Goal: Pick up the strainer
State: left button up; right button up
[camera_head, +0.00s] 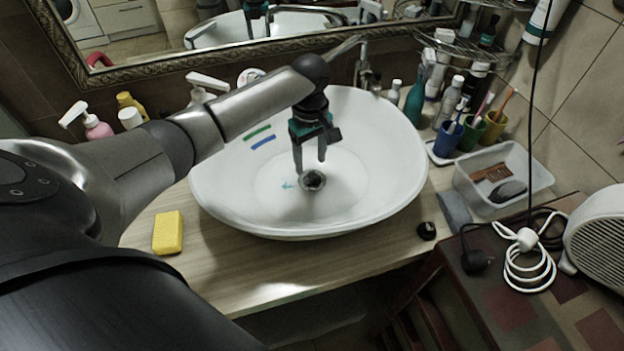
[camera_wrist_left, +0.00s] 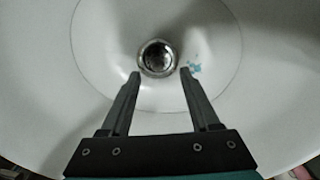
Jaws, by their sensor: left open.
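The strainer (camera_head: 312,181) shows as a small round metal piece with a dark middle at the bottom of the white basin (camera_head: 405,165). In the left wrist view the strainer (camera_wrist_left: 157,58) is a shiny ring just beyond the fingertips, and I cannot tell it apart from the drain around it. My left gripper (camera_head: 310,167) points down into the basin over the strainer. In the left wrist view its two fingers (camera_wrist_left: 160,73) are apart with nothing between them. My right gripper is not in view.
A faucet (camera_head: 362,75) stands behind the basin. A yellow sponge (camera_head: 168,232) lies on the counter at left. Cups (camera_head: 447,136), bottles and a clear tray (camera_head: 545,178) crowd the right side. Green and blue strips (camera_head: 263,142) lie on the basin's inner wall. The basin's floor is mostly clear.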

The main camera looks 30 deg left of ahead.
aim_at(313, 175)
pick_arm(q)
jog(key=f, duration=0.4)
jog(key=shift+d+b, duration=0.25)
jog(key=shift+b, duration=0.15)
grip_shut()
